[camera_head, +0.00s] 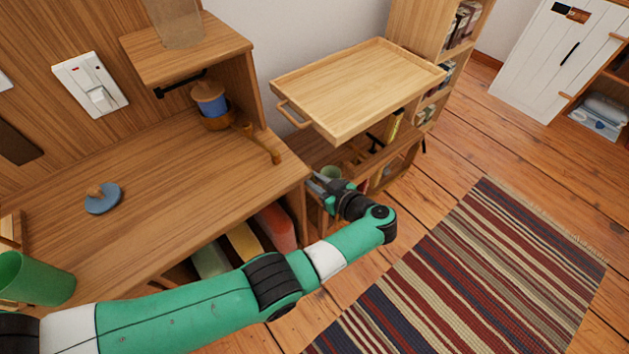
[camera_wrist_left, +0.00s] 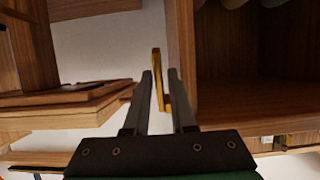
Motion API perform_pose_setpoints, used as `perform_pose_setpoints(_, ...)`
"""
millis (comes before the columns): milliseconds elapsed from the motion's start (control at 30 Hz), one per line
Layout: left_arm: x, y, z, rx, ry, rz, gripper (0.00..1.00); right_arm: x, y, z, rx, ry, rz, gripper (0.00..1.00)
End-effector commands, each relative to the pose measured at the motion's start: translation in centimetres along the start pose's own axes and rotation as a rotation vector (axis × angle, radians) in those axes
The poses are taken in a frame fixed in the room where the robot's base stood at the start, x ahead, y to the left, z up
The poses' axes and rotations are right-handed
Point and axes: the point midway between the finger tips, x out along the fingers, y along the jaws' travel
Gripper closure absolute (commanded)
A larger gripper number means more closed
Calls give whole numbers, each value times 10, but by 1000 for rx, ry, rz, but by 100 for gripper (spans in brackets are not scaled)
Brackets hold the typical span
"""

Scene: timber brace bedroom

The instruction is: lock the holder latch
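My left gripper (camera_head: 322,184) is low beside the right front corner of the wooden desk. In the left wrist view its two fingers (camera_wrist_left: 160,72) are apart. A brass-coloured bar (camera_wrist_left: 157,62) shows between and just beyond the fingertips, along the edge of a wooden panel (camera_wrist_left: 182,60); I cannot tell whether it is the latch or whether a finger touches it. On the desk, a wooden holder (camera_head: 217,122) has a blue jar (camera_head: 212,106) with a wooden lid in it. A wooden arm (camera_head: 262,143) reaches out to the holder's right. My right gripper is out of view.
The desk (camera_head: 150,165) also bears a blue disc with a wooden knob (camera_head: 103,198) and a green cup (camera_head: 38,280). A wooden tray (camera_head: 355,85) stands above and behind my left gripper. Books fill shelves below. The floor by the striped rug (camera_head: 470,275) is clear.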

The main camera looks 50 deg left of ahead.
Motion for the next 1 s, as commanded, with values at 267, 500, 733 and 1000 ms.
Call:
perform_pose_setpoints(267,0,0,0,0,0,0,98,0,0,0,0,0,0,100)
perform_pose_setpoints(500,-1,0,0,0,0,0,100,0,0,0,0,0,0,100)
perform_pose_setpoints(733,-1,0,0,0,1,0,100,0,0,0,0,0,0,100)
perform_pose_setpoints(1000,-1,0,-1,-1,1,0,100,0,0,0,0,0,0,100)
